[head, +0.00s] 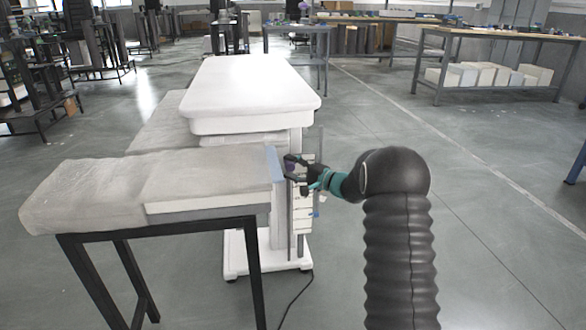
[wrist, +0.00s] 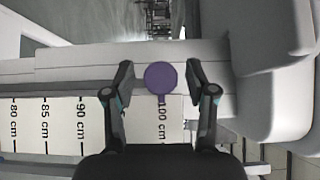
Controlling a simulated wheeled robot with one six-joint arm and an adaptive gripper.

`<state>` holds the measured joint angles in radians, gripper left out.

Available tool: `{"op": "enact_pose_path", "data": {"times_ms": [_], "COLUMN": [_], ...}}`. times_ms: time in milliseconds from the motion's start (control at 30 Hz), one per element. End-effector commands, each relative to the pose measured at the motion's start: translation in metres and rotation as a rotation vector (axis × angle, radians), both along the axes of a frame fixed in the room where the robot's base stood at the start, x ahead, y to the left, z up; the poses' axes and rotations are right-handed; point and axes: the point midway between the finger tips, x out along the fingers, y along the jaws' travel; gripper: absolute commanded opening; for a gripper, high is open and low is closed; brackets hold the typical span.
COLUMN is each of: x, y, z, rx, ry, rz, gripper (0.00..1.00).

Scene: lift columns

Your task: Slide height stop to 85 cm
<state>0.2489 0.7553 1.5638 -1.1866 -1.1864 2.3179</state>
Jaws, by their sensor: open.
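The height stop is a round purple knob (wrist: 160,76), seen in the wrist view beside the printed 100 cm mark on the white scale (wrist: 62,122). The scale also carries marks for 90, 85 and 80 cm, running leftward in that view. My gripper (wrist: 159,68) is open, with one finger on each side of the knob and a visible gap on both sides. In the head view my gripper (head: 289,167) is at the upper part of the upright scale (head: 302,222) on the lift column, where the small knob is partly hidden by the fingers.
A white lift table (head: 250,85) stands above and behind the scale. A cloth-covered bench (head: 100,190) with black legs is close on the left. A cable (head: 297,298) lies on the floor. The floor (head: 490,180) to the right is clear.

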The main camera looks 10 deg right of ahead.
Motion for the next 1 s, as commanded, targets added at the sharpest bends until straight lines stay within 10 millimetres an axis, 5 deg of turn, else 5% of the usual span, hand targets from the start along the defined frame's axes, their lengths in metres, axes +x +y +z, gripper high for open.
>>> {"op": "enact_pose_path", "data": {"times_ms": [367,600,733,767,1000], "x": [0.004,0.004,0.004,0.004,0.004], "y": [0.004,0.004,0.004,-0.009,-0.001], "z": [0.0,0.0,0.0,0.0,-0.018], "rx": [0.001,0.0,0.001,0.0,0.002], "ry": [-0.001,0.0,-0.001,-0.001,0.005], "rz": [0.0,0.0,0.0,-0.003,-0.007], "gripper": [0.56,0.0,0.0,0.0,0.0]}}
